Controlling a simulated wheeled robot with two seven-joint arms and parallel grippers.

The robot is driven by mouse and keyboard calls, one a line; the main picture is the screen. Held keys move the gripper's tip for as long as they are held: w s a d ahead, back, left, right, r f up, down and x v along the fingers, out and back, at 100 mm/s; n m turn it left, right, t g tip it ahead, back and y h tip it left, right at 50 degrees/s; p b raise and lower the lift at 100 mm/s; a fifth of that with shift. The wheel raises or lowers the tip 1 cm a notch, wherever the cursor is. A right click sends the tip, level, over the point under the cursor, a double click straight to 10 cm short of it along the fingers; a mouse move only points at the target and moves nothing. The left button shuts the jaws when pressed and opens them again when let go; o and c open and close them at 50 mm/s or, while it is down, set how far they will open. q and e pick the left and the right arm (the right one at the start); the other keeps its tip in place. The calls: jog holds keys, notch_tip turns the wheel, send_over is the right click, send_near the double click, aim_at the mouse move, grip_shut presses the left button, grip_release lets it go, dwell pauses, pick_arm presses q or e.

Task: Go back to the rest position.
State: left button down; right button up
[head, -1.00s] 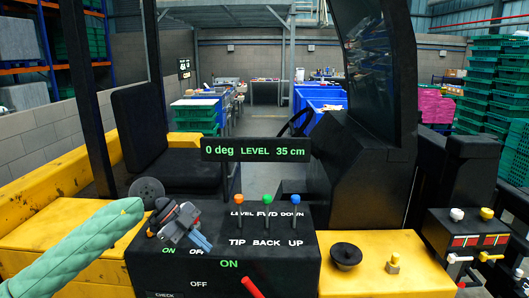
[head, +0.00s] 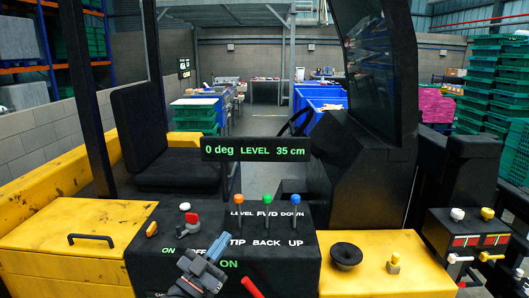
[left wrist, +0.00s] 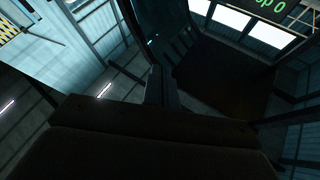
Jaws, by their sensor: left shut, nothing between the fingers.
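My left gripper (head: 219,244) is low in the middle of the head view, in front of the black control panel (head: 290,258). It is shut and empty, and it covers part of the panel's lettering. In the left wrist view the shut fingers (left wrist: 161,88) show dark at the centre with nothing between them. My right gripper is not in view.
Levers with orange (head: 238,198), green (head: 267,198) and blue (head: 295,198) knobs stand on the panel. A red switch (head: 191,218) and a red handle (head: 252,287) are near my gripper. A yellow cover (head: 75,228) lies left, a black knob (head: 346,255) right.

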pick_arm(q)
jog(key=s+a+f+n+g+y, duration=0.1)
jog(key=s+a+f+n+y, duration=0.2)
jog(key=f+y, duration=0.25)
jog(key=s+a+f+n+g+y, duration=0.2)
jog(key=a+f+n+y, duration=0.15)
jog(key=f, duration=0.35)
jog(key=s+a+f+n+g+y, duration=0.1)
jog(key=s+a+f+n+y, duration=0.2)
jog(key=f+y, duration=0.3)
jog(key=s+a+f+m+g+h, duration=0.1)
jog(key=s+f+g, duration=0.6)
jog(key=s, duration=0.5)
jog(key=s+f+m+g, duration=0.1)
jog(key=s+f+g, duration=0.4)
jog(key=s+f, duration=0.55)
jog(key=s+d+f, duration=0.2)
jog(key=f, duration=1.2)
jog(key=s+d+f+g+h, duration=0.1)
jog(key=s+d+f, duration=0.1)
jog(key=f, duration=1.3)
jog(key=shift+s+d+f+g, duration=0.15)
jog(key=shift+s+d+g, duration=0.05)
jog(key=shift+s+g, duration=0.1)
